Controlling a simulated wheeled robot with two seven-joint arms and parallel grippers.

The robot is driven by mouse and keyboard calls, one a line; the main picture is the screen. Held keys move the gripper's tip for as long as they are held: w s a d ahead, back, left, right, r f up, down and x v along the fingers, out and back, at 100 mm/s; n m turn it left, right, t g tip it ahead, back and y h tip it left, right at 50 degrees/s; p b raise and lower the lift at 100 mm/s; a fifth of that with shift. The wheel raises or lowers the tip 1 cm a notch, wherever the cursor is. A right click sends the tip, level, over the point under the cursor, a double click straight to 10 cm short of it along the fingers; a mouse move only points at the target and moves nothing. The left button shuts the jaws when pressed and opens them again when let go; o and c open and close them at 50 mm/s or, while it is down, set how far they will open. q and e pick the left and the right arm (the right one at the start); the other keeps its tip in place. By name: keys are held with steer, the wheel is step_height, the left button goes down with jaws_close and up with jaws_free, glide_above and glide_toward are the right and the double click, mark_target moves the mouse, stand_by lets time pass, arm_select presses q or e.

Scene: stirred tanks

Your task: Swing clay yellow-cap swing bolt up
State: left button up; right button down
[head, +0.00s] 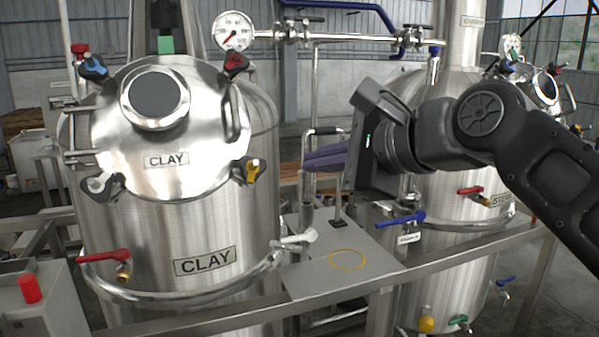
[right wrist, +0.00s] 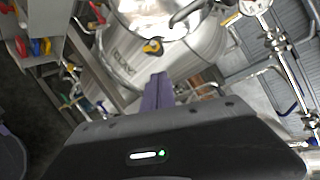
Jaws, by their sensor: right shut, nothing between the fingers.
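The clay tank (head: 180,230) stands at the left in the head view, with its round lid (head: 165,130) labelled CLAY. The yellow-cap swing bolt (head: 252,170) sits at the lid's lower right edge. It also shows in the right wrist view (right wrist: 153,46), beyond the fingers. My right gripper (head: 308,160) is shut and empty, to the right of the yellow-cap bolt and apart from it. Its purple fingers also show shut together in the right wrist view (right wrist: 157,92). My left gripper is in neither view.
Other bolts on the clay lid have blue (head: 93,66), red (head: 235,64) and white (head: 101,184) caps. A pressure gauge (head: 233,31) and a pipe run behind. A second tank (head: 445,260) stands at the right. A grey plate (head: 340,262) with a yellow ring lies between the tanks.

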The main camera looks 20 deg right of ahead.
steer(key=shift+v, duration=1.4)
